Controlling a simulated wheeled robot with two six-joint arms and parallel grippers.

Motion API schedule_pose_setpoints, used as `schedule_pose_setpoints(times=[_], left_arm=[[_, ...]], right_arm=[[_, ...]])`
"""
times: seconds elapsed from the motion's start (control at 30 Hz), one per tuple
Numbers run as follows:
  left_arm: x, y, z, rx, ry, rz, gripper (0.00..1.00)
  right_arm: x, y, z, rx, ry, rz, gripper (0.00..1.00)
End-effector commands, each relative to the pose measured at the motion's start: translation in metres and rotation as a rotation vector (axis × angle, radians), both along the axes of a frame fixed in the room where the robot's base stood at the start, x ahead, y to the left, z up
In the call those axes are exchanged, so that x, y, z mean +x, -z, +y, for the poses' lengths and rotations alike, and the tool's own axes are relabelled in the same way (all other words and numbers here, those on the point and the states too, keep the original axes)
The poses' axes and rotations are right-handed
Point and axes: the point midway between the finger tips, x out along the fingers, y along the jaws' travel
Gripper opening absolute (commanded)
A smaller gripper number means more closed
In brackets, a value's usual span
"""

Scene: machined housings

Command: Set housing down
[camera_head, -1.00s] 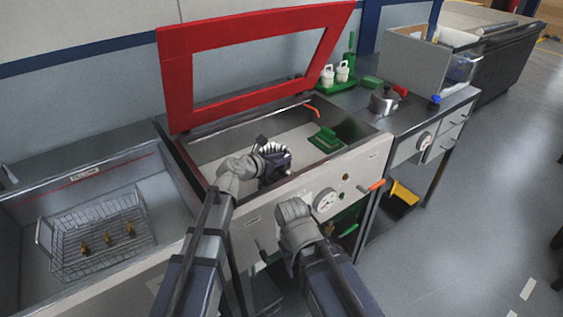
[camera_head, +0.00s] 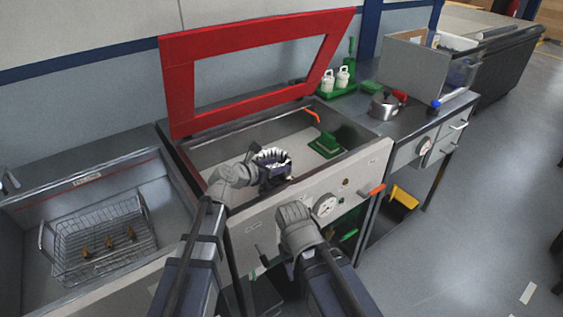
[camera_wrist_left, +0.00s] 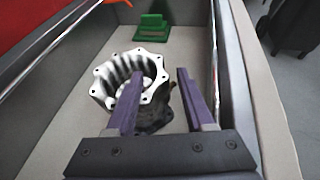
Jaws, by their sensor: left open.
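The housing (camera_head: 274,157) is a pale, ribbed metal ring with bolt holes round its flange. It is inside the open metal basin (camera_head: 215,148) under the raised red frame lid, near the front wall. In the left wrist view the housing (camera_wrist_left: 103,83) appears upright on the basin floor, with a dark shadow beside it. My left gripper (camera_wrist_left: 158,85) is open; its left finger overlaps the housing's opening and its right finger is just right of the rim. I cannot tell whether either touches. My right gripper hangs in front of the basin, its fingers hidden behind my right wrist.
The red lid frame (camera_head: 178,85) stands raised behind. A sink with a wire basket (camera_head: 75,270) is at left. Basin floor behind the housing is clear.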

Motion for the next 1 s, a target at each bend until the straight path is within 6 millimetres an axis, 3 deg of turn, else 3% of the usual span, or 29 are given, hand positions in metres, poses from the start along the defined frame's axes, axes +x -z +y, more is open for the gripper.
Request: schedule_pose_setpoints(times=[0.1, 0.4, 1.0], left_arm=[[-0.023, -0.015, 0.017, 0.001, -0.002, 0.001, 0.53], [-0.056, -0.032, 0.047, 0.001, -0.002, 0.001, 0.53], [-0.064, -0.035, 0.055, 0.000, 0.000, 0.000, 0.53]], right_arm=[[0.000, -0.015, 0.000, 0.000, 0.000, 0.000, 0.50], [0.000, -0.032, 0.000, 0.000, 0.000, 0.000, 0.50], [0.000, -0.035, 0.000, 0.000, 0.000, 0.000, 0.50]])
